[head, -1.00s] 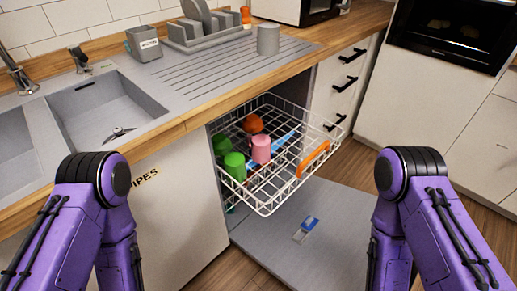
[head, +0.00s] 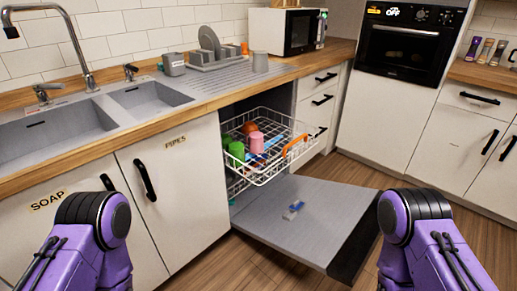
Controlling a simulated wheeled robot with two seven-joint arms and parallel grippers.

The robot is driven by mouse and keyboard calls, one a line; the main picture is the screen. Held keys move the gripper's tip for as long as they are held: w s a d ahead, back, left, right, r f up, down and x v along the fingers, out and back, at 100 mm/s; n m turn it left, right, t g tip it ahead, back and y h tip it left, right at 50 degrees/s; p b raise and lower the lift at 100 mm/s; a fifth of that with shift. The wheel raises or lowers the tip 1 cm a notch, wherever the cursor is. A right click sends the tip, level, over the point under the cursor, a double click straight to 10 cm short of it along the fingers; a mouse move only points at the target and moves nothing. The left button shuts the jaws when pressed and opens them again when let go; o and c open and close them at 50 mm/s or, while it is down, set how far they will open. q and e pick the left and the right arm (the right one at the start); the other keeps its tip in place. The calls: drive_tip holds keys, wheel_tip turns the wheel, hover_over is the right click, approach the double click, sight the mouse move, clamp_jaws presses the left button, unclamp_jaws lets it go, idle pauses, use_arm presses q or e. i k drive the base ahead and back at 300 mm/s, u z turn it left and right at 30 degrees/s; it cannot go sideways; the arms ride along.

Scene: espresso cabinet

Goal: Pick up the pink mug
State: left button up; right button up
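The pink mug (head: 256,142) stands in the white wire dishwasher rack (head: 262,179), which is pulled out over the open dishwasher door (head: 318,215). Green cups (head: 237,152) stand to its left and an orange item (head: 250,127) lies behind it. A blue item lies to its right in the rack. Only the purple upper parts of my two arms show, at the lower left and lower right. Both of my grippers are out of the picture.
The open door spreads low across the floor in front of the rack, with a small blue and white piece (head: 293,210) on it. The wooden counter edge (head: 150,134) runs above the left cabinets. Free floor (head: 230,265) lies in front.

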sight(255, 143)
drive_tip(key=z, duration=0.5)
drive_tip(key=i, duration=0.75)
drive_tip(key=z, duration=0.4)
